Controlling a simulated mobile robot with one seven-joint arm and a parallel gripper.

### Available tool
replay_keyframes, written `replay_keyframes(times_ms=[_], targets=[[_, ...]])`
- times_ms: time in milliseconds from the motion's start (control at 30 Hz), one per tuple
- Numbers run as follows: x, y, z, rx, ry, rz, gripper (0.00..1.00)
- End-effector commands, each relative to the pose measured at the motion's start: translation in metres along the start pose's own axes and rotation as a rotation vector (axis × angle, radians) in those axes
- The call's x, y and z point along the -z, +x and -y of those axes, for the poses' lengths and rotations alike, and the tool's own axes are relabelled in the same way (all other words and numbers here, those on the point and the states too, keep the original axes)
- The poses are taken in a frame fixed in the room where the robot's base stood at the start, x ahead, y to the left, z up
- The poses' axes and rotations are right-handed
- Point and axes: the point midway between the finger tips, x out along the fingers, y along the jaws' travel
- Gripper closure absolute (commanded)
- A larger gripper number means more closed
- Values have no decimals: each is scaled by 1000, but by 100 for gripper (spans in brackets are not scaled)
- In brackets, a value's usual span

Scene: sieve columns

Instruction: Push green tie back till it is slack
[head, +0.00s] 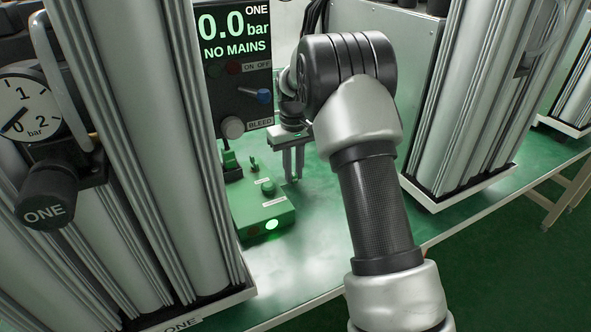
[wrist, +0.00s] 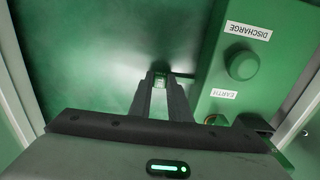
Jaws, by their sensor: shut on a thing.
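My gripper (head: 293,178) points down beside the green box (head: 282,214), just right of it in the head view. In the wrist view its fingertips (wrist: 160,84) are close together on a small green piece, which I take to be the green tie (wrist: 160,75). A thin dark green strip runs from there towards the box's edge (wrist: 212,50). Most of the tie is hidden by the fingers, and I cannot tell whether it is taut or slack. In the head view the tie cannot be made out.
The box bears a round green knob (wrist: 243,66), DISCHARGE and EARTH labels and a lit green lamp (head: 271,225). A panel (head: 235,85) reads 0.0 bar, NO MAINS. Tall metal columns (head: 150,130) stand left and right (head: 480,100). Bare green bench (wrist: 90,60) lies beside the box.

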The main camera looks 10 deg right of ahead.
Motion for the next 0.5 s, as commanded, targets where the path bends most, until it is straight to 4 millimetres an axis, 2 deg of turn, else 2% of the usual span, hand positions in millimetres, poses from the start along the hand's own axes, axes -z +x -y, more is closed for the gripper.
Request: replay_keyframes(times_ms=[33, 133, 367, 400, 500], targets=[[0, -3, 9, 2, -4, 0, 100], [0, -2, 21, 2, -3, 1, 100], [0, 0, 21, 2, -1, -1, 100], [0, 0, 21, 1, -1, -1, 82], [0, 0, 21, 1, -1, -1, 65]])
